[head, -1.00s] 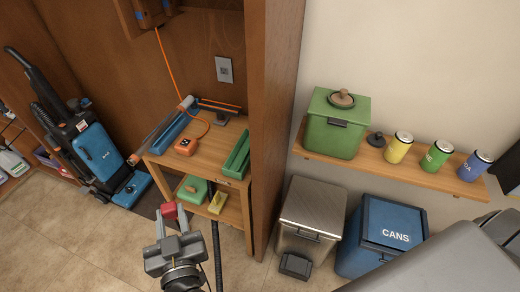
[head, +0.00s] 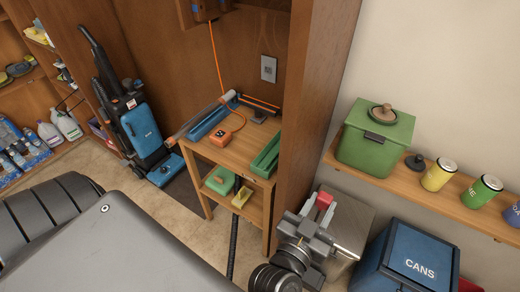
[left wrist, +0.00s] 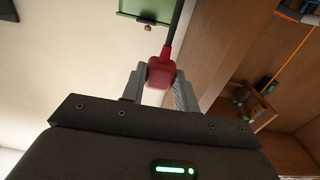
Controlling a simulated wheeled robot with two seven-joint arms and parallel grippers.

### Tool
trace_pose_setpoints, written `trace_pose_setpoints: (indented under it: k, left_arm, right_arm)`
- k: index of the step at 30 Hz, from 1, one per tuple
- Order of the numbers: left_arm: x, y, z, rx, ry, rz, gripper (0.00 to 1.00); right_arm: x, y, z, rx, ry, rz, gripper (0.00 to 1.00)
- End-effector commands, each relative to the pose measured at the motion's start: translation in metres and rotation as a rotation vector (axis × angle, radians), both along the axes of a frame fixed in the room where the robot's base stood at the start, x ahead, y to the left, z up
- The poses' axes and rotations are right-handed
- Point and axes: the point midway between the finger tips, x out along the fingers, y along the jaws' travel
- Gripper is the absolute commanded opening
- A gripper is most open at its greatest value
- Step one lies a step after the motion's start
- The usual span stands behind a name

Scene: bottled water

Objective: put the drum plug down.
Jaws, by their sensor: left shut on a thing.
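The drum plug is the small red block (head: 325,200) in the jaws of my left gripper (head: 319,210). The gripper is shut on it and holds it up in front of the steel bin, to the right of the wooden cabinet's side panel. In the left wrist view the red plug (left wrist: 160,73) sits between the two fingertips (left wrist: 160,86), with a dark cord running upward from it. The far end of this cord is not visible. My right gripper is not in view.
A steel bin (head: 352,220) and a blue CANS bin (head: 410,258) stand beside my left gripper. A wall shelf (head: 448,206) holds a green box (head: 375,140) and cans. Left of the panel is a small wooden table (head: 232,155) with tools. A blue vacuum (head: 142,130) stands farther left.

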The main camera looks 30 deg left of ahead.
Motion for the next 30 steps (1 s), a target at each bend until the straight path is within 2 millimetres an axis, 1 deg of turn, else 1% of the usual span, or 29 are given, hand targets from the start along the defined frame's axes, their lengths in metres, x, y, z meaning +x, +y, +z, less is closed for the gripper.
trace_pose_setpoints:
  k: [2,5,8,9,11,12,14,15,18,21,24,27,30]
  left_arm:
    - [0.006,0.013,-0.012,0.006,0.0,0.004,0.0]
    - [0.019,0.042,-0.033,0.012,0.0,0.005,0.0]
    - [0.036,0.089,-0.059,0.017,0.0,0.0,0.0]
    - [0.044,0.11,-0.068,0.019,-0.001,-0.004,0.0]
    - [0.054,0.143,-0.079,0.021,0.0,-0.009,0.0]
    - [0.059,0.165,-0.085,0.022,0.0,-0.011,0.0]
    - [0.067,0.196,-0.09,0.021,0.0,-0.013,0.0]
    - [0.071,0.216,-0.092,0.019,0.0,-0.012,0.0]
    - [0.078,0.259,-0.093,0.015,0.0,-0.004,0.0]
    - [0.081,0.289,-0.09,0.01,0.0,0.005,0.0]
    - [0.083,0.307,-0.086,0.005,0.001,0.014,0.0]
    - [0.084,0.314,-0.084,0.002,0.001,0.017,0.0]
    - [0.085,0.316,-0.084,0.001,0.001,0.018,0.0]
  right_arm:
    - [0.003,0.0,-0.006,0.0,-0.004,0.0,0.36]
    - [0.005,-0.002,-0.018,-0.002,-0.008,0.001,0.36]
    - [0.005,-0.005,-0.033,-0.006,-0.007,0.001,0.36]
    - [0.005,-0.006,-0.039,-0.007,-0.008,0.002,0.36]
    - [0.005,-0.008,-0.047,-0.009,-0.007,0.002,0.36]
    - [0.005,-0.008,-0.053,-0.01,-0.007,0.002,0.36]
    - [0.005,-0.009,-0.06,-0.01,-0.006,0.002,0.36]
    - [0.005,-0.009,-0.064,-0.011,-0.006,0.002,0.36]
    - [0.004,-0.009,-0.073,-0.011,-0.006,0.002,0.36]
    - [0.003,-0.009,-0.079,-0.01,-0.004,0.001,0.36]
    - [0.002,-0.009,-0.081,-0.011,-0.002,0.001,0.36]
    - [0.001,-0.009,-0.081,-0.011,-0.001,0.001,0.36]
    - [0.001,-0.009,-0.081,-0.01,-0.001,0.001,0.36]
